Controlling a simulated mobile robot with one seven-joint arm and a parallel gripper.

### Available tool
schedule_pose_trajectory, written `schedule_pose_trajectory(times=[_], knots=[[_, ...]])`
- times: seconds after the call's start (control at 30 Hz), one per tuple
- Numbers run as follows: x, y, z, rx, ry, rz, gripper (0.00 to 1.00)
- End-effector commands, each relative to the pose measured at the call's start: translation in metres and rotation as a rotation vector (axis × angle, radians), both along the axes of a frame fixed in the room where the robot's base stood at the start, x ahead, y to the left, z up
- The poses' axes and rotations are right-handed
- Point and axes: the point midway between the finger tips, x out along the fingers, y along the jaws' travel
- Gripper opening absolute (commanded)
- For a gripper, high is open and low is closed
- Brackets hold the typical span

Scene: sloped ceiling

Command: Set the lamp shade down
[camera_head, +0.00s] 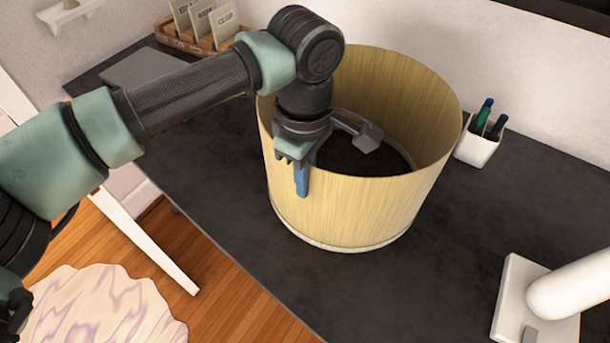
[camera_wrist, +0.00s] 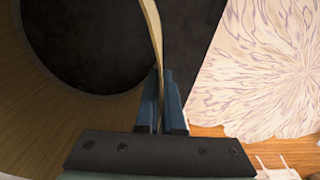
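The lamp shade (camera_head: 365,205) is a wide, open drum of pale yellow wood-grain material with a white lower rim. It appears upright over the dark desk (camera_head: 235,215); whether its lower rim touches the desk is hard to tell. My gripper (camera_head: 302,180) is at the shade's near left wall, with a blue finger outside it. In the wrist view, the blue fingers of my gripper (camera_wrist: 165,105) close on the shade's thin wall from both sides, and the shade's inner wall (camera_wrist: 45,100) curves away on the left. The inner finger is hidden in the head view.
A white pen cup (camera_head: 477,147) stands just right of the shade. A white lamp-like object (camera_head: 510,300) is at the front right. A wooden card holder (camera_head: 190,40) and grey flat item (camera_head: 145,68) are at the back left. Bare desk lies in front of the shade.

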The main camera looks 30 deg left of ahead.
Motion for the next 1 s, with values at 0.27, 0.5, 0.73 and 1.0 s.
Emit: schedule_pose_trajectory(times=[0.27,0.5,0.73,1.0], knots=[[0.001,0.000,-0.004,0.001,-0.004,0.000,0.00],[0.000,0.000,-0.002,0.000,-0.001,0.000,0.35],[0.000,0.000,-0.001,0.000,-0.001,0.000,0.35],[0.001,0.001,0.033,0.004,-0.003,0.000,0.35]])
